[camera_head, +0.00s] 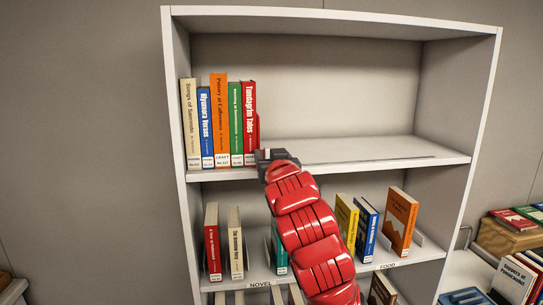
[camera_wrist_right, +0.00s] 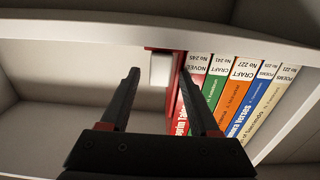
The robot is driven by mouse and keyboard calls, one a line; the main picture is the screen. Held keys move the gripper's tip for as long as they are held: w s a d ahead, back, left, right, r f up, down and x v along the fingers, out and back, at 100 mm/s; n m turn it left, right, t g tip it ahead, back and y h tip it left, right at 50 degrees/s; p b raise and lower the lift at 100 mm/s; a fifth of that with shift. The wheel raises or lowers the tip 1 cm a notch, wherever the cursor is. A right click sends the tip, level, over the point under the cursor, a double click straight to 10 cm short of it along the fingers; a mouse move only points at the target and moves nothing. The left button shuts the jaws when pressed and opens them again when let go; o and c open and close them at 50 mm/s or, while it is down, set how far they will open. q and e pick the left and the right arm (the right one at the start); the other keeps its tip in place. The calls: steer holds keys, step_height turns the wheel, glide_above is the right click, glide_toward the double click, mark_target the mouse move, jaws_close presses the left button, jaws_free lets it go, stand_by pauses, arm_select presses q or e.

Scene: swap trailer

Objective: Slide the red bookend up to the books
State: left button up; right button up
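The red bookend (camera_head: 258,128) stands on the upper shelf at the right end of the book row, mostly hidden behind the red book. Its thin upright also shows in the right wrist view (camera_wrist_right: 175,78), seemingly against or very close to the red book (camera_wrist_right: 197,66). My right gripper (camera_head: 264,155) is at the shelf's front edge, just right of the row. In the wrist view its two fingers (camera_wrist_right: 158,72) are apart, with a pale block and the bookend's edge showing between and beyond their tips. Contact cannot be told. My left gripper is out of view.
Several upright books (camera_head: 219,120) fill the left end of the upper shelf (camera_head: 370,150); the rest of it is bare. The lower shelf (camera_head: 330,270) holds more books, some leaning, behind and beside my right arm. More books lie at the right (camera_head: 513,218).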

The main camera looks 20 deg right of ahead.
steer(key=b+v, duration=0.8)
steer(key=v, duration=0.9)
steer(key=shift+s, duration=0.15)
steer(key=shift+a, duration=0.15)
